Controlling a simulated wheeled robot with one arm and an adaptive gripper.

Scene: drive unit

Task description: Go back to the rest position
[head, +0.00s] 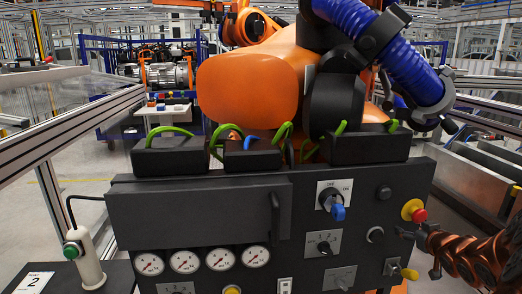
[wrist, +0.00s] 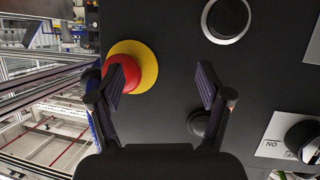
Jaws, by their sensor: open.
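My gripper (wrist: 160,88) is open and empty in the wrist view, its two dark fingers spread in front of the black control panel. The red emergency button (wrist: 124,78) on its yellow ring (wrist: 146,60) shows partly behind the left finger. I cannot tell whether the finger touches it. In the head view my arm comes in from the right edge, with the gripper just below and right of the red button (head: 419,215) at the panel's right side.
The control panel (head: 210,208) carries a blue-handled switch (head: 334,207), a ringed black button (wrist: 227,17), a plain black button (wrist: 200,123) and several gauges. A metal rail (head: 70,125) runs at the left. A large orange robot (head: 255,90) stands behind the panel.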

